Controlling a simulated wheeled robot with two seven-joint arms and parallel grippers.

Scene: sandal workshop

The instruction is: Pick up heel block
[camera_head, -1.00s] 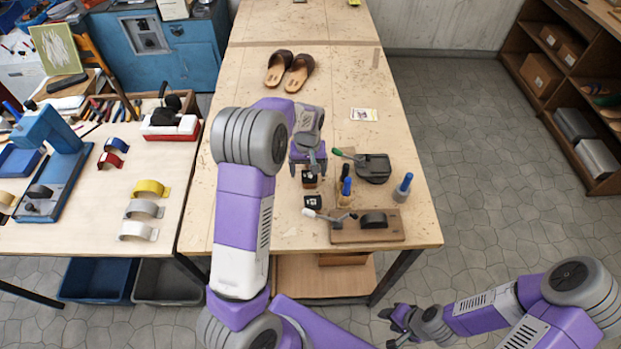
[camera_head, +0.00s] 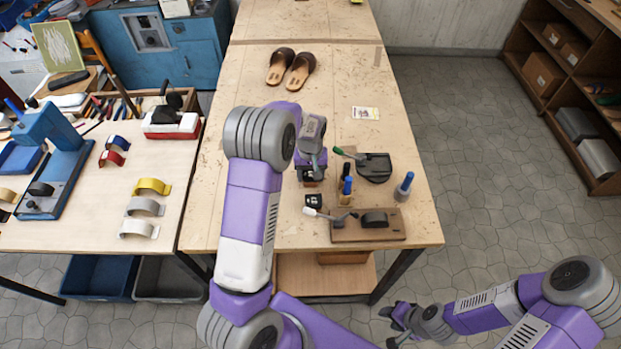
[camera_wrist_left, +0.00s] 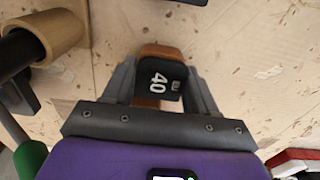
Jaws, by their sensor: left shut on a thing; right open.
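The heel block (camera_wrist_left: 160,78) has a black face marked 40 and brown sides. In the left wrist view it sits between the two fingers of my left gripper (camera_wrist_left: 161,90), which is shut on it. In the head view my left gripper (camera_head: 311,173) is over the work table, and the heel block (camera_head: 311,183) shows only in part below it. I cannot tell whether the block touches the table. A second dark block (camera_head: 313,200) lies just in front of it. My right gripper (camera_head: 397,318) is open and empty, off the front right of the table.
A board with a black fixture (camera_head: 372,228) is near the front edge. A black press-like tool (camera_head: 374,168) and a blue-topped bottle (camera_head: 404,186) are further right. Sandals (camera_head: 290,68) lie farther back.

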